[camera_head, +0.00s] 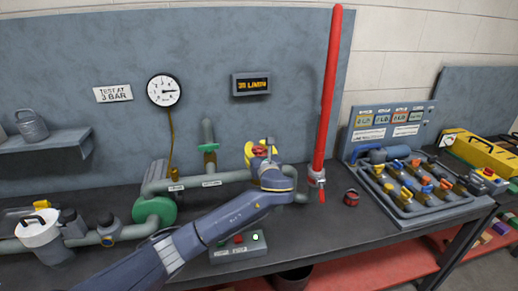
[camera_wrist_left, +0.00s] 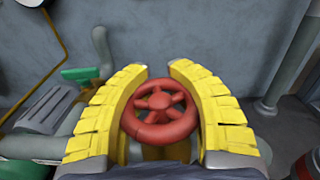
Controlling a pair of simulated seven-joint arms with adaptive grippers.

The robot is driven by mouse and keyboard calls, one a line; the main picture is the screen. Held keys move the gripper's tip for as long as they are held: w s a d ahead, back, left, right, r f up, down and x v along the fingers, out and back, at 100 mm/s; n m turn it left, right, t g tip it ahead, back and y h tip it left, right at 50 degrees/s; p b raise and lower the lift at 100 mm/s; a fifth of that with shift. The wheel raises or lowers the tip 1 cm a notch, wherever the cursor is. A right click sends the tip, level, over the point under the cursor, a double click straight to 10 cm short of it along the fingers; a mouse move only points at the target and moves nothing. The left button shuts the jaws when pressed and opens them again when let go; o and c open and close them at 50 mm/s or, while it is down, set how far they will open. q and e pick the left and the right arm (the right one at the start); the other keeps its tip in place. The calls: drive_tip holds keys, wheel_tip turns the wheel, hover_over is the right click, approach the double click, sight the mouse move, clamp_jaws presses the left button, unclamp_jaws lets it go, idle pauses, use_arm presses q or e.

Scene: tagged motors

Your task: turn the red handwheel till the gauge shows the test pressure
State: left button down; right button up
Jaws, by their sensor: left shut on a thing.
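The red handwheel (camera_head: 260,151) sits on the grey pipe run above the bench. In the left wrist view the spoked wheel (camera_wrist_left: 159,112) lies between two yellow fingers. My left gripper (camera_head: 259,149) is shut on the wheel, with a finger on each side of its rim. The round white pressure gauge (camera_head: 163,90) hangs on the back panel; its dark needle seems to point right, but its numbers are too small to read. A sign (camera_head: 113,93) left of it reads "TEST AT 3 BAR". My right gripper is in neither view.
A lit flow display (camera_head: 251,84) hangs on the panel. A tall red tube (camera_head: 327,90) stands right of the wheel. A small box with buttons (camera_head: 238,248) lies in front of the pipes. A tray of coloured valves (camera_head: 418,190) is at the right. A green valve (camera_head: 209,147) is nearby.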

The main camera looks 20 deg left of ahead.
use_arm(q)
drive_tip(key=shift+s+a+n+g+y, duration=0.15)
drive_tip(key=shift+n+g+y, duration=0.7)
drive_tip(key=shift+y, duration=0.1)
drive_tip(key=shift+s+a+n+g+y, duration=0.15)
drive_tip(key=shift+n+g+y, duration=0.65)
drive_tip(key=shift+y, duration=0.1)
drive_tip(key=shift+s+a+n+g+y, duration=0.15)
drive_tip(key=shift+n+g+y, duration=0.6)
drive_tip(key=shift+g+y, duration=0.15)
drive_tip(key=shift+c, duration=1.8)
unclamp_jaws()
drive_tip(key=v, duration=1.2)
drive_tip(key=shift+w, duration=0.1)
